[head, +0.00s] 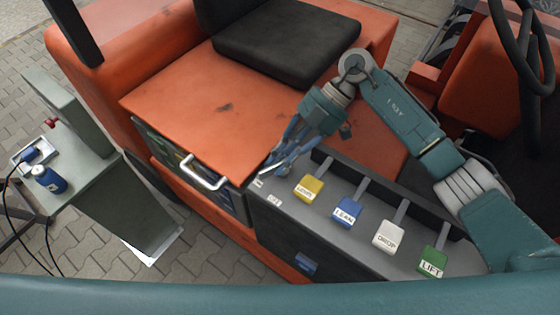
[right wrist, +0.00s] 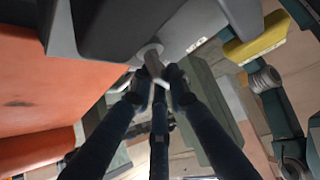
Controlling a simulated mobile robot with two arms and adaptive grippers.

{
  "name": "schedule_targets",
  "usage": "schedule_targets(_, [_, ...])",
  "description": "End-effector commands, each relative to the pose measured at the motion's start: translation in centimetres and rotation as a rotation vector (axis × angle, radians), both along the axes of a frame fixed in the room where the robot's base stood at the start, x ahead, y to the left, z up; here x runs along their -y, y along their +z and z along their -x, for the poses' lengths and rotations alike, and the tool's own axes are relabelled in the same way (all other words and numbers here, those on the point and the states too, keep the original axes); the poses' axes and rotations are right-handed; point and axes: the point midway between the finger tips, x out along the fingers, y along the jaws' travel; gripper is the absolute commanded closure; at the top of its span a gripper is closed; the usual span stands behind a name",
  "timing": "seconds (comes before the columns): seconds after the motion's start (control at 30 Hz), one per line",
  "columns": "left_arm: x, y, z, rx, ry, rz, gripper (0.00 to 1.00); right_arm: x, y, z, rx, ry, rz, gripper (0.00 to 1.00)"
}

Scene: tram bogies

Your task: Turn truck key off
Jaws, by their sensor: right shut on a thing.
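My right gripper (head: 272,168) reaches down to the left end of the dark grey control panel (head: 328,206) on the orange truck. In the right wrist view its fingers (right wrist: 158,85) are shut on the truck key (right wrist: 154,64), a small pale piece standing out from a round collar on the panel. In the head view the fingers cover the key, and I cannot tell which way it is turned. Small white labels (head: 274,201) lie beside the fingers; their text is too small to read. My left gripper is not in view.
Yellow (head: 308,188), blue (head: 347,212), white (head: 389,238) and green (head: 432,262) levers line the panel right of my gripper. A white handle (head: 204,176) stands out on the left. A grey-green pedestal (head: 130,195) stands further left on the paving. A black seat (head: 286,40) is behind.

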Motion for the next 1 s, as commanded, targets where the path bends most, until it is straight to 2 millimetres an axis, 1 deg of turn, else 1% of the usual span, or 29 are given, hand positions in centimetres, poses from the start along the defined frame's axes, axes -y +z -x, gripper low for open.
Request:
schedule_targets(0.03, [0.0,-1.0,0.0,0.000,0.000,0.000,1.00,0.0,-0.4,-0.2,0.002,0.042,0.003,1.00])
schedule_targets(0.1, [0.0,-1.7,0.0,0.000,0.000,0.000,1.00,-0.1,-0.4,-0.1,0.004,0.104,0.002,1.00])
schedule_targets(0.43, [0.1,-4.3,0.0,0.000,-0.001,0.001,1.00,0.0,-0.4,0.1,0.002,0.321,0.002,1.00])
schedule_targets(0.7, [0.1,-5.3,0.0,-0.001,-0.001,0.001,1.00,0.0,-0.2,0.2,0.001,0.404,0.001,1.00])
schedule_targets(1.0, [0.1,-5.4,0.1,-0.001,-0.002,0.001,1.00,0.0,-0.1,0.3,0.000,0.424,0.002,1.00])
